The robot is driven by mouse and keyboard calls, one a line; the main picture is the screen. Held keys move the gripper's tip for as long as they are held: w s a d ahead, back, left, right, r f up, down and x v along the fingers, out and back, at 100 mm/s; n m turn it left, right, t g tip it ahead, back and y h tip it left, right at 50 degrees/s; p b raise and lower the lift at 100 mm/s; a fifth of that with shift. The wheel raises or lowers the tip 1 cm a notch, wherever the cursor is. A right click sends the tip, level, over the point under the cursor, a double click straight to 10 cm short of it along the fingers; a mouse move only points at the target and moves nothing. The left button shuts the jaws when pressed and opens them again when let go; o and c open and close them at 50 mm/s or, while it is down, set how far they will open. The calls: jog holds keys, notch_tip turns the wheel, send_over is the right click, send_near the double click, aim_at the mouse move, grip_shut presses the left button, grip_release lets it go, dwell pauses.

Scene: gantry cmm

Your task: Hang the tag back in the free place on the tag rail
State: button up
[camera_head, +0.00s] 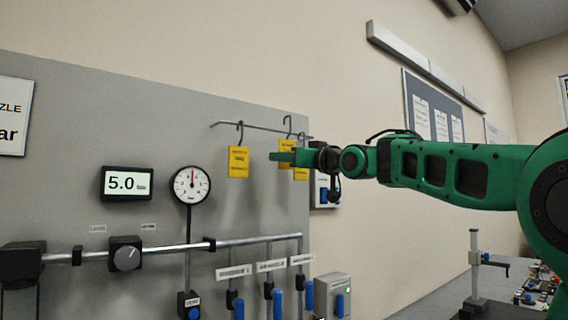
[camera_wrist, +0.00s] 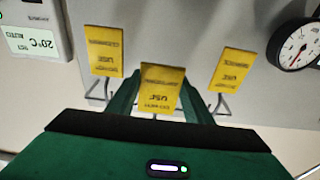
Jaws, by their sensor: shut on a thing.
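The yellow tag (camera_head: 287,146) is in my gripper (camera_head: 281,157), with its wire hook upward. In the wrist view the same tag (camera_wrist: 160,86) sits between the two green fingers. The tag rail (camera_head: 262,128) is a thin bar on the grey panel. In the head view the held tag's hook rises a little above the rail line; I cannot tell whether it touches the rail. One yellow tag (camera_head: 238,162) hangs at the left of the rail. Another tag (camera_head: 301,172) hangs at the right, partly hidden by my gripper. The held tag appears between these two.
A round gauge (camera_head: 191,185) and a 5.0 display (camera_head: 128,183) are on the panel (camera_head: 60,120) to the left. Below run a pipe (camera_head: 180,248) and several blue-handled valves (camera_head: 277,303). A grey box (camera_head: 333,292) stands at lower right.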

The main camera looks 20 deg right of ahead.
jog(key=shift+w+a+f, duration=0.25)
jog(key=shift+w+f, duration=0.1)
jog(key=shift+w, duration=0.5)
jog(key=shift+w+a+f, duration=0.25)
jog(key=shift+w+f, duration=0.15)
jog(key=shift+w, duration=0.45)
jog(key=shift+w+a+f, duration=0.25)
jog(key=shift+w+f, duration=0.1)
jog(key=shift+w, duration=0.5)
jog(key=o, duration=0.9)
jog(key=shift+f, duration=0.1)
